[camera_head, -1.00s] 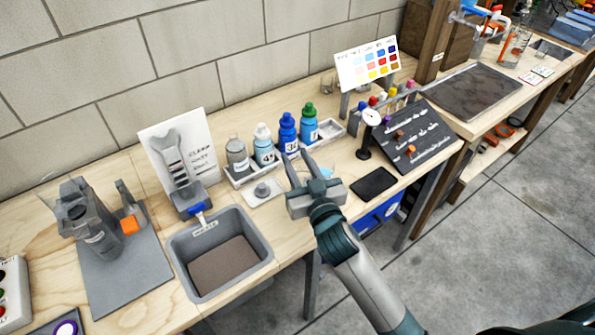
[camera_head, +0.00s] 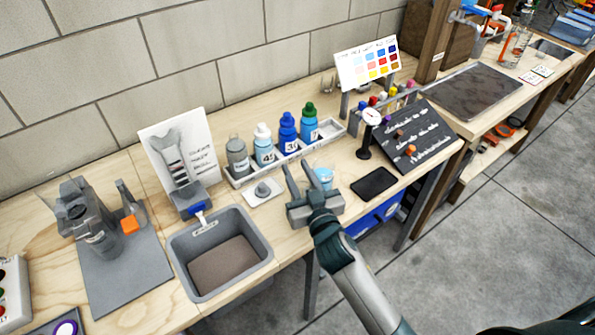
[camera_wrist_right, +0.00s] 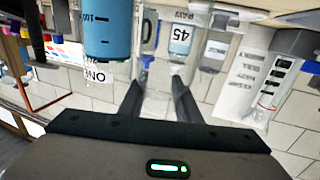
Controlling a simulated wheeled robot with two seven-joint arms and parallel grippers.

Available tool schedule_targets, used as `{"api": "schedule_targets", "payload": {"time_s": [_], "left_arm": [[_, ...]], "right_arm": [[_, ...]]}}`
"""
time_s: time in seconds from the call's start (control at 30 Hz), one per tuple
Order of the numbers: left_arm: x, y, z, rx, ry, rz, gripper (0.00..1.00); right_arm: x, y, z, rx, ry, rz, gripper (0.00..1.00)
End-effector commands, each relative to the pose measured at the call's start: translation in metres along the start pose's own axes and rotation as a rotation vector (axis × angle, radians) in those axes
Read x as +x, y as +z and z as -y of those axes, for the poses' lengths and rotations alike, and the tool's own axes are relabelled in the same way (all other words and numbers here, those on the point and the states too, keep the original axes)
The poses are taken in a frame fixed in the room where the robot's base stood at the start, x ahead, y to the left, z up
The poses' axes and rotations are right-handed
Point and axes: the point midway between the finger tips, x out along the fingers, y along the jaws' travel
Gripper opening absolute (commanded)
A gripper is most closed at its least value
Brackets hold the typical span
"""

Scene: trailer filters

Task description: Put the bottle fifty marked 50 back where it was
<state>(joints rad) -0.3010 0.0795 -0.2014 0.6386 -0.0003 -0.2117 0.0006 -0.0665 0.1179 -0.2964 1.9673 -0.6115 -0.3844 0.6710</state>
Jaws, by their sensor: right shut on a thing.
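A grey tray (camera_head: 240,180) at the wall holds a grey bottle (camera_head: 237,158), a white-capped bottle marked 45 (camera_head: 263,146), a blue-capped bottle marked 30 (camera_head: 288,134) and a green-capped bottle (camera_head: 310,126). I cannot read a 50 on any of them. My right gripper (camera_head: 303,178) is in front of the tray, apart from these bottles. Its fingers also show in the right wrist view (camera_wrist_right: 157,90), set apart, with a pale clear shape between them that I cannot make out. The bottle marked 45 (camera_wrist_right: 180,40) shows upside down there. My left gripper is out of view.
A light blue cup (camera_head: 323,174) stands just right of my right gripper. A stopper-like piece on a white plate (camera_head: 263,192) and a grey bin (camera_head: 220,252) lie to the left. A black pad (camera_head: 374,183) lies to the right. The tray's right end is empty.

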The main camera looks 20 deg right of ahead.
Motion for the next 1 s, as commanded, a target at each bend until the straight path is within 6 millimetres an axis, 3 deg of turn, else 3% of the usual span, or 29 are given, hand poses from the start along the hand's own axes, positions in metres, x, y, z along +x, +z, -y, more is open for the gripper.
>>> {"api": "schedule_targets", "payload": {"time_s": [0.03,0.07,0.1,0.57,0.73,1.0], "left_arm": [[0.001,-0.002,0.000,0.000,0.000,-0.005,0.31],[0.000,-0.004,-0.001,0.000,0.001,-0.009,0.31],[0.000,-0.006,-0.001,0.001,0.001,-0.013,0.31],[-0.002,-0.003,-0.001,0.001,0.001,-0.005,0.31],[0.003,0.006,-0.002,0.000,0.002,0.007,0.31],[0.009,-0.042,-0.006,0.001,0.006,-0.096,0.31]], "right_arm": [[0.000,0.000,0.000,0.000,0.000,-0.001,0.00],[0.000,0.001,0.000,0.000,0.000,0.000,0.35],[0.000,0.001,0.000,0.000,0.000,0.000,0.38],[0.000,-0.003,0.000,-0.001,0.000,0.000,0.38],[-0.017,0.000,0.000,0.000,0.000,0.001,0.38],[-0.062,0.001,0.000,0.001,0.000,0.001,0.38]]}}
